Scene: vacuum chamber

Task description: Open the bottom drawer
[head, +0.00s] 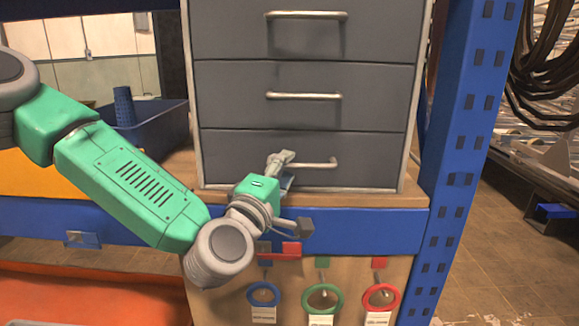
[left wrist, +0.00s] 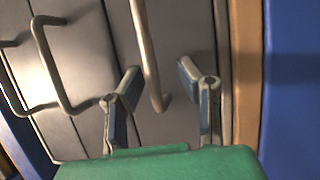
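The bottom drawer (head: 235,147) of the grey cabinet is shut, its front level with the drawers above. Its bar handle (head: 318,165) is partly hidden by my left gripper (head: 292,192) in the head view. My left gripper is open, with one finger up by the handle's left part and the other lower, below the cabinet's base. In the left wrist view, the end of the bottom handle (left wrist: 148,55) shows between the two spread fingers of the left gripper (left wrist: 160,76). Whether a finger touches the handle I cannot tell. My right gripper is not in view.
The middle drawer (head: 235,88) and top drawer (head: 225,30) above are shut. The cabinet stands on a wooden shelf with a blue beam (head: 370,228) below. A blue post (head: 462,130) stands right; a blue bin (head: 160,128) sits left. Coloured rings (head: 264,294) hang below.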

